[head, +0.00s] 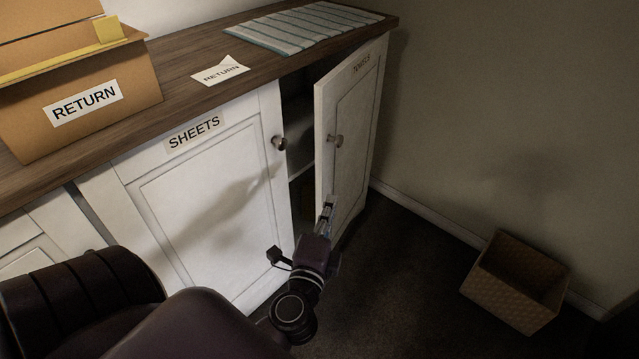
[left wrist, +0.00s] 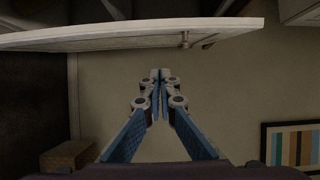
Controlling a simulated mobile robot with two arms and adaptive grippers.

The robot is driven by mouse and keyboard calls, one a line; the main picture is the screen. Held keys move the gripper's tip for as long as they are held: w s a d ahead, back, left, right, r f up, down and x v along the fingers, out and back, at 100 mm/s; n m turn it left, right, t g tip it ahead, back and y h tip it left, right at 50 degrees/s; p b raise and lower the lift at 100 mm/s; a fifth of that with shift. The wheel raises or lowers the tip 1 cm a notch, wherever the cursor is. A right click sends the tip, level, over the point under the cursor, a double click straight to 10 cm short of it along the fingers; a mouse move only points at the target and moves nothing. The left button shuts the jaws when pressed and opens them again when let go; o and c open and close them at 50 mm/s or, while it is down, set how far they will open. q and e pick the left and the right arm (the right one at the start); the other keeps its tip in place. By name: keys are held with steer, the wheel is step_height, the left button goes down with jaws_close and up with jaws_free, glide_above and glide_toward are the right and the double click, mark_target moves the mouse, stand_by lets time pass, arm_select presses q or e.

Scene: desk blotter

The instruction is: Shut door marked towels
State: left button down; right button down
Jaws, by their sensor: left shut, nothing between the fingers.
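My right gripper is out of view.
The shut door marked SHEETS (head: 215,195) is to the left. On the wooden top are a RETURN box (head: 80,125), a RETURN envelope (head: 220,70) and a striped cloth (head: 305,27). A woven basket (head: 515,280) stands on the floor by the right wall. Floor between is clear.

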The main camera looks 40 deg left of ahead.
mark_target(324, 170)
arm_select(q)
steer(key=shift+w+a+r+p, duration=0.1)
steer(key=shift+w+a+p, duration=0.2)
steer(key=shift+w+a, duration=1.8)
steer(key=shift+w+a+r+p, duration=0.1)
steer(key=shift+w+a+p, duration=0.2)
steer(key=shift+w+a, duration=1.75)
steer(key=shift+w+d, duration=0.1)
steer(key=shift+d, duration=0.05)
steer(key=a, duration=0.6)
steer(key=shift+s, duration=0.45)
steer(key=shift+w+f, duration=0.1)
